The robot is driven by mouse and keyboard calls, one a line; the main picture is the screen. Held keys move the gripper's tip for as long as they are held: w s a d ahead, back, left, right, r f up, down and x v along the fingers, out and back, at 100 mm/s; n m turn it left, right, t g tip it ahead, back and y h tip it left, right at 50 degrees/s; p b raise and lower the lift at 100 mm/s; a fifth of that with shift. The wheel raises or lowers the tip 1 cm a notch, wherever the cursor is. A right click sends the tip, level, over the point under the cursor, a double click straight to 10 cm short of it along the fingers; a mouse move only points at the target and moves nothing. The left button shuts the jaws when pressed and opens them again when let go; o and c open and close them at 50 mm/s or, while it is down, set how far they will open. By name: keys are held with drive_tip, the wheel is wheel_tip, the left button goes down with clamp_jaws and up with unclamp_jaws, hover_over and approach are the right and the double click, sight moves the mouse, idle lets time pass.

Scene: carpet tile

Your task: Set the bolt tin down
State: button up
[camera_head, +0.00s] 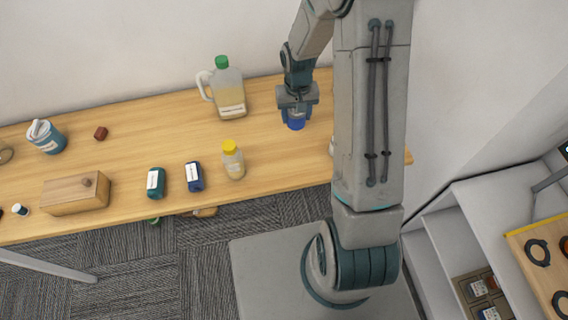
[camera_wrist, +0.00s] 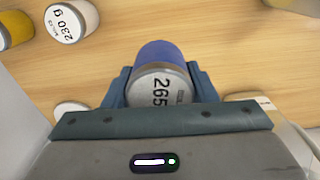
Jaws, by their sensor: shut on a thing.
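The bolt tin (camera_head: 295,123) is a blue cylinder below my gripper (camera_head: 297,108), over the right part of the wooden table. In the wrist view the tin (camera_wrist: 163,68) shows a blue side and a grey-white end marked "265". My gripper's two fingers (camera_wrist: 158,88) are shut on the tin, one on each side. I cannot tell whether the tin's underside touches the table, since its lower edge lies close to the wood.
The wooden table (camera_head: 130,125) has bare wood left of the tin. A green-capped jug (camera_head: 228,92) and a yellow-capped bottle (camera_head: 233,160) stand to the left.

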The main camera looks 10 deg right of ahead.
drive_tip(key=s+d+m+b, duration=0.65)
drive_tip(key=d+b, duration=0.35)
drive_tip(key=b, duration=0.5)
drive_tip(key=a+f, duration=0.2)
drive_tip(key=a, duration=0.1)
drive_tip(key=a+f, duration=0.2)
drive_tip(key=a, duration=0.2)
drive_tip(key=a+f, duration=0.3)
drive_tip(key=a, duration=0.1)
drive_tip(key=shift+w+a+f, duration=0.1)
drive_tip(key=shift+w, duration=0.25)
drive_tip(key=shift+f, duration=2)
drive_tip(key=shift+f, duration=0.1)
drive_tip(key=shift+f, duration=0.15)
drive_tip(key=o, duration=1.1)
drive_tip(key=shift+o, duration=0.2)
drive_tip(key=shift+r, duration=0.2)
